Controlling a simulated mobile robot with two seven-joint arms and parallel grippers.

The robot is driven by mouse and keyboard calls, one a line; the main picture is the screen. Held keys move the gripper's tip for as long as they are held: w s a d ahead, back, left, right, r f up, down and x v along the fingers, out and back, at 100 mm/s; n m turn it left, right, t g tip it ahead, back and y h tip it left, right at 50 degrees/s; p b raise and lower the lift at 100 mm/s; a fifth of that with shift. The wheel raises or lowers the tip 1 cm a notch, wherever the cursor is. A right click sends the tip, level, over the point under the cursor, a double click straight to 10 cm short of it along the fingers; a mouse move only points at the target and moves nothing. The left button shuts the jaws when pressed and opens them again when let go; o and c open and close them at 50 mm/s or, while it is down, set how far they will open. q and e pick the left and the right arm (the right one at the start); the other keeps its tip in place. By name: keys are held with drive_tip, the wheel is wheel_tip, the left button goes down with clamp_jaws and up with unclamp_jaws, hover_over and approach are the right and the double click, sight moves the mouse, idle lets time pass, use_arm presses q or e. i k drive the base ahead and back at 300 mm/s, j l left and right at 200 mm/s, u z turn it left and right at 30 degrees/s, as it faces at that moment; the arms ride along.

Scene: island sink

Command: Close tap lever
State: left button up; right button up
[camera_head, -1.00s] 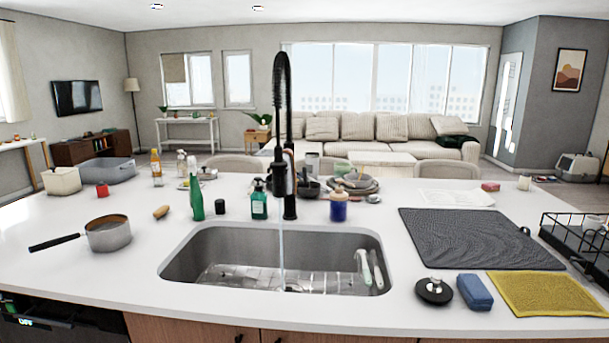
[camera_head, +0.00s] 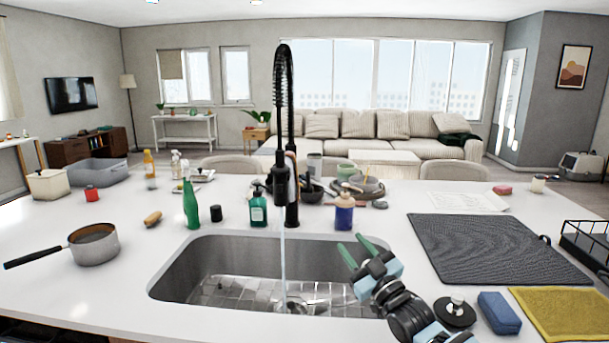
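The black tap (camera_head: 283,115) with a coiled spring neck stands behind the sink (camera_head: 225,250). A stream of water (camera_head: 283,262) runs from its spout into the basin. The tap's lever is hard to make out against the dark tap body. My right gripper (camera_head: 350,245) reaches in from the lower right, over the sink's right edge. Its two green fingers are apart with nothing between them. It is in front of and to the right of the tap, not touching it. My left gripper is not in view.
A saucepan (camera_head: 94,245) is at the left. A dark mat (camera_head: 490,248) lies at the right.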

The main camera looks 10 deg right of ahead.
sight(310, 189)
drive_tip(key=i, duration=1.2)
